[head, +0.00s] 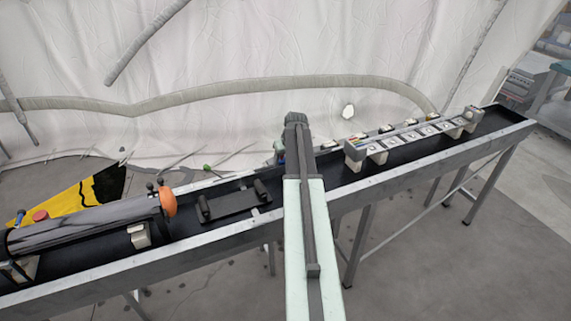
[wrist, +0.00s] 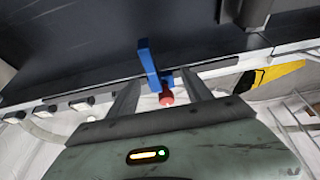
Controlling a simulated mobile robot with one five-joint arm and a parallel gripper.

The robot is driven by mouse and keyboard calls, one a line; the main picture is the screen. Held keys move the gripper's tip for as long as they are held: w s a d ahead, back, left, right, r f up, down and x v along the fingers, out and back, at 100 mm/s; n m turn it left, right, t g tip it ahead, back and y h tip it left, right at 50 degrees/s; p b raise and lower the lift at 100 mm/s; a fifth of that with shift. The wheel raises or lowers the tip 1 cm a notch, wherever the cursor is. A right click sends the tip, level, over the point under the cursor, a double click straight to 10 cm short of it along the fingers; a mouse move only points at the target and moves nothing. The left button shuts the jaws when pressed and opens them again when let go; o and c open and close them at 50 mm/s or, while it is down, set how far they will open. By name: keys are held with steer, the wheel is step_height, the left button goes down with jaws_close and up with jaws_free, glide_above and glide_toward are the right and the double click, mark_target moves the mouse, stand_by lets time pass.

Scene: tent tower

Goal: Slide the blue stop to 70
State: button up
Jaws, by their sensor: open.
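The blue stop (wrist: 149,66) stands at the edge of the dark bench surface in the wrist view, with a red knob (wrist: 167,98) at its near end. My gripper (wrist: 161,78) is open, with one finger on each side of the stop and knob. I cannot tell whether either finger touches them. In the head view my arm covers most of this spot, and only a small bit of blue shows beside the arm's end. No scale numbers can be read, so the stop's setting is not clear.
The long bench (head: 400,175) runs across the head view. A dark roller with an orange end (head: 168,200) and a black bracketed plate (head: 232,204) lie left of my arm. A raised rack with several white labelled tiles (head: 412,136) stands right. A white tent wall hangs behind.

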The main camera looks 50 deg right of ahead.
steer(key=shift+r, duration=0.1)
jaws_close()
stand_by(1.2)
